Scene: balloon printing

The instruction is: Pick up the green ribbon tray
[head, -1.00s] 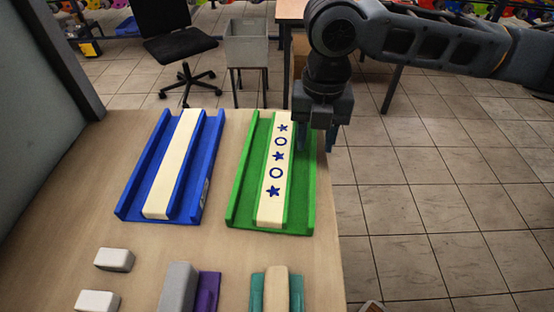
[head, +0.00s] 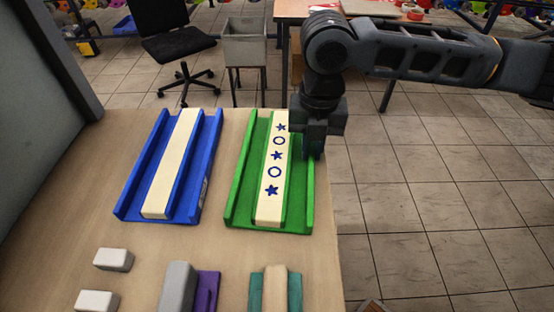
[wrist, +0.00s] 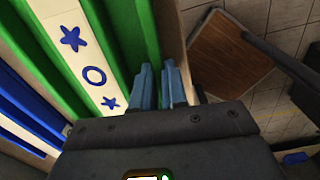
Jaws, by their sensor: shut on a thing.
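The green ribbon tray (head: 240,190) lies flat on the right side of the table, with a cream ribbon (head: 272,190) printed with blue stars and circles along its middle. My gripper (head: 313,150) points down at the tray's right wall, near its far half. In the wrist view my blue fingertips (wrist: 165,75) are close together on the green tray's wall (wrist: 138,35). They are shut on that wall. The gripper hides the far right part of the tray in the head view.
A blue tray (head: 133,195) with a plain cream strip lies left of the green one. White blocks (head: 114,260), a grey and purple piece (head: 178,285) and a teal holder (head: 257,290) sit nearer. The table's right edge runs close beside the green tray.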

